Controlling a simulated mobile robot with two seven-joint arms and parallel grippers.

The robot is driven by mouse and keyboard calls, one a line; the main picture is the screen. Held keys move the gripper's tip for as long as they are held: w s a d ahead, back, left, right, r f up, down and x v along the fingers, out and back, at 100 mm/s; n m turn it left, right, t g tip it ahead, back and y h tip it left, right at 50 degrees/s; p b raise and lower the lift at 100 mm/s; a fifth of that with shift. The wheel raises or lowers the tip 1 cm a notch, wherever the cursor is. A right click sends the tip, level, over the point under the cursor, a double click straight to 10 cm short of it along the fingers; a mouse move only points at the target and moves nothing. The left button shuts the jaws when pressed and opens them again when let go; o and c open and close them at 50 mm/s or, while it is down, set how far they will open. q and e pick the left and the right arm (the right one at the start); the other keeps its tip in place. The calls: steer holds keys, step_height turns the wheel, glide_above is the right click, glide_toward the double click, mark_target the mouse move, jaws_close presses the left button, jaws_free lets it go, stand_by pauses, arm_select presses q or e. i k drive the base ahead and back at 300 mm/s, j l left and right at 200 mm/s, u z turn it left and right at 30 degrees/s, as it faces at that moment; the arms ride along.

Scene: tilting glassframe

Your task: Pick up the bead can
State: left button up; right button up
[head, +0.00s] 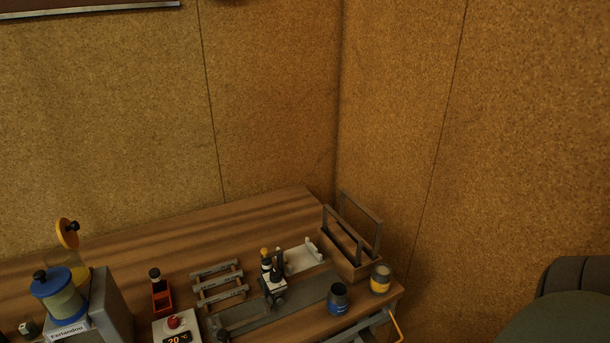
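No label that reads as a bead can is legible, so I cannot tell which can it is. A small dark blue can (338,299) stands upright near the front right of the wooden bench. A small can with a yellow band (380,279) stands upright to its right, near the bench's right corner. A larger canister with a blue lid and black knob (58,294) stands at the far left. Neither of my grippers is in view.
The wooden bench (180,238) meets cork walls. It carries a wooden caddy with grey frames (350,254), a grey rack (219,283), a red holder (161,296), and a box reading 20 °C (178,332). A dark rounded seat (565,315) is at lower right. The bench's back is clear.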

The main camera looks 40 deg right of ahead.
mark_target(380, 277)
steer(key=z, duration=1.85)
steer(key=u, duration=2)
steer(key=z, duration=2)
steer(key=i+l, duration=0.15)
steer(key=l, duration=0.15)
steer(key=i+l+u, duration=0.1)
steer(key=i+l, duration=0.1)
steer(key=l, duration=0.05)
